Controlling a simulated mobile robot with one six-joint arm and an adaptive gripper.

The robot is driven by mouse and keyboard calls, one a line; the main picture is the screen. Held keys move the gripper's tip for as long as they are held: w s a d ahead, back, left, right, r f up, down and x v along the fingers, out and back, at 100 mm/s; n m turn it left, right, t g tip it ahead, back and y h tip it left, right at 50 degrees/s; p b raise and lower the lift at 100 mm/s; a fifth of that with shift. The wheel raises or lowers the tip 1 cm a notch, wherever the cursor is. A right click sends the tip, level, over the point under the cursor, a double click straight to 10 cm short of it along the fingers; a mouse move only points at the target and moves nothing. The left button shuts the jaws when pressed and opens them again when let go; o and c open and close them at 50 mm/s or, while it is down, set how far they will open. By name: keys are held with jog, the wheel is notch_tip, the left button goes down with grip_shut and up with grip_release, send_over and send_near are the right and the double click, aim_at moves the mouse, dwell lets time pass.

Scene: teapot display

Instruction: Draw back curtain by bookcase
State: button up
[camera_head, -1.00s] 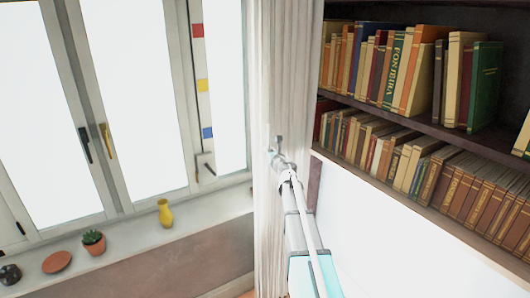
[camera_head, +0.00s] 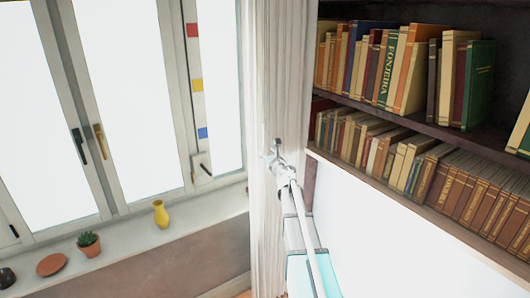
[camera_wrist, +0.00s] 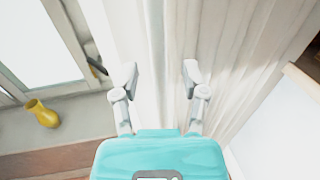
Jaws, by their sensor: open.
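The curtain (camera_head: 286,80) is white, pleated and hangs full height between the window and the bookcase (camera_head: 412,125). It also fills the middle of the wrist view (camera_wrist: 215,50). My gripper (camera_head: 273,150) is in front of the curtain at about the height of the lower bookshelf. In the wrist view my gripper (camera_wrist: 159,75) is open, its two fingertips apart with pale curtain folds beyond and between them. I cannot tell whether the fingers touch the cloth. The bookcase is dark, with two rows of books, right of the curtain.
A window (camera_head: 110,110) with handles stands left of the curtain. On its sill (camera_head: 190,213) are a yellow vase (camera_head: 161,214), a potted cactus (camera_head: 89,243), a terracotta dish (camera_head: 51,265) and a dark pot (camera_head: 7,278). A white panel (camera_head: 400,240) lies below the shelves.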

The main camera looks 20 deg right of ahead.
jog(key=s, duration=0.9)
jog(key=shift+s+a, duration=0.15)
jog(key=shift+a, duration=0.2)
jog(key=s+a+f+m+g+h+b, duration=0.1)
jog(key=s+a+f+m+g+h, duration=0.35)
jog(key=m, duration=0.95)
jog(key=s+a+f+m+g+h, duration=0.1)
jog(key=s+a+f+m+g, duration=0.45)
jog(key=m, duration=0.75)
jog(key=s+a+f+m+g+y, duration=0.3)
jog(key=s+a+f+m+g, duration=0.1)
jog(key=s+a, duration=0.4)
jog(key=s+a+f+m+g+y+b, duration=0.1)
jog(key=s+a+f+m+g+y, duration=0.2)
jog(key=s+a+f, duration=0.3)
jog(key=s+a+m+g, duration=0.1)
jog(key=s+a, duration=0.1)
jog(key=a, duration=0.1)
jog(key=shift+f+y, duration=0.25)
jog(key=shift+y, duration=0.1)
jog(key=shift+s+d, duration=0.1)
